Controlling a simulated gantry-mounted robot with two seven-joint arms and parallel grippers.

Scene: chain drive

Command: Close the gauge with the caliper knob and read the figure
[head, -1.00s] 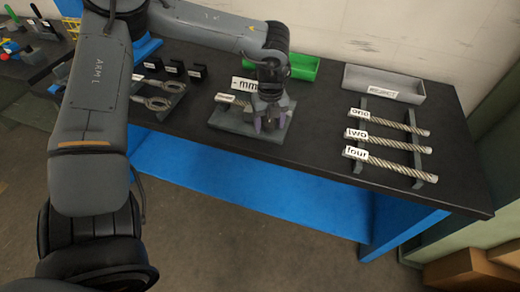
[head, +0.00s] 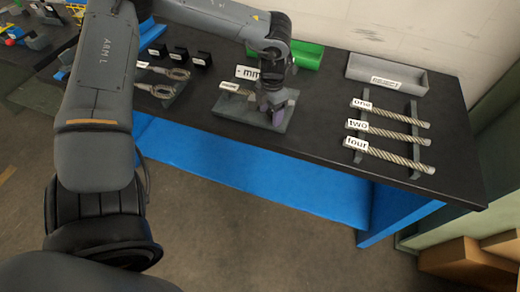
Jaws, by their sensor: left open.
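The gauge is a grey block (head: 229,106) on the black bench, with a small display reading "- mm" (head: 248,73) at its back and a small white label (head: 236,89) on a rod or rope end lying on it. My left gripper (head: 277,114) points down over the right part of the gauge, open. The caliper knob cannot be made out; the gripper and wrist cover that part. I cannot tell whether the fingers touch anything. My right gripper is not in view.
A rack to the right holds ropes labelled one (head: 402,115), two (head: 400,133) and four (head: 400,154). A grey labelled tray (head: 412,76) and a green tray (head: 307,54) stand at the back. Metal fittings (head: 160,91) lie left of the gauge on the black bench (head: 315,148).

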